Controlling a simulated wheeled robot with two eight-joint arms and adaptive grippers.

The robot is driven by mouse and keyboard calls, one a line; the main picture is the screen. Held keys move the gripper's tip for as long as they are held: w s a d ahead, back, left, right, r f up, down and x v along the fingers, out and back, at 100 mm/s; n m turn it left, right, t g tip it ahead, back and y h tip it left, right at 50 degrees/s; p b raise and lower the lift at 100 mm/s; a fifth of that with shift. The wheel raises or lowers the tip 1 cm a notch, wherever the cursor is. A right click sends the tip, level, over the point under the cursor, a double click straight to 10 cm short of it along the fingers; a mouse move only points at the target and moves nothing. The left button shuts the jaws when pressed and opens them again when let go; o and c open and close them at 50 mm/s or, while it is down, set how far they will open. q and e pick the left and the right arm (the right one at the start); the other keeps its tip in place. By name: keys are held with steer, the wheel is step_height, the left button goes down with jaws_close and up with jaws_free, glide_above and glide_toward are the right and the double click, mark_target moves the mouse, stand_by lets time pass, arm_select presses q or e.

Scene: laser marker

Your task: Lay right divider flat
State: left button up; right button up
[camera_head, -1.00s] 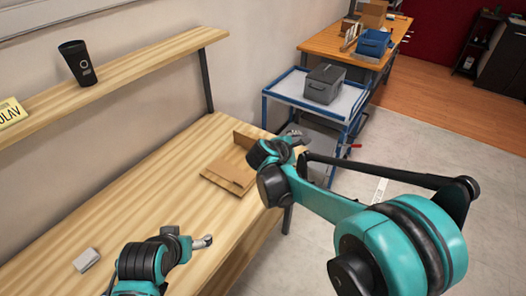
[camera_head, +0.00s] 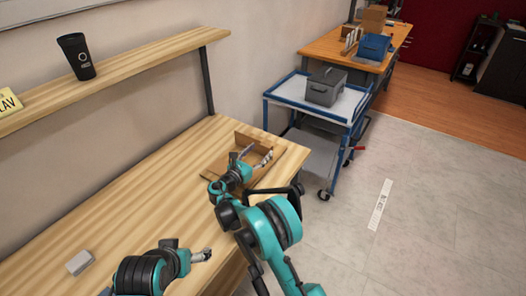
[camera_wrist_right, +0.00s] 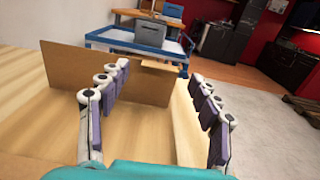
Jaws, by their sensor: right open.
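The divider is a brown cardboard piece near the far right end of the wooden table. In the head view an upright panel (camera_head: 244,140) stands at its back, and a flat part (camera_head: 214,170) shows at its left. In the right wrist view the panel (camera_wrist_right: 70,75) stands ahead, with a small tab (camera_wrist_right: 160,66) near its top right. My right gripper (camera_head: 253,156) is open over the cardboard; in the wrist view its fingers (camera_wrist_right: 160,78) are spread, with nothing gripped. They partly cover the panel. My left gripper (camera_head: 203,255) is low over the table, apart from the cardboard.
A white block (camera_head: 79,262) lies on the table (camera_head: 120,215) at left. A shelf (camera_head: 130,75) above holds a black cup (camera_head: 76,57) and a yellow sign (camera_head: 8,102). A blue cart (camera_head: 315,107) with a grey box (camera_head: 326,86) stands beyond.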

mark_target(263, 148)
steer(key=shift+b+x, duration=0.3)
steer(key=shift+x, duration=1.15)
jaws_close()
steer(key=shift+r, duration=0.1)
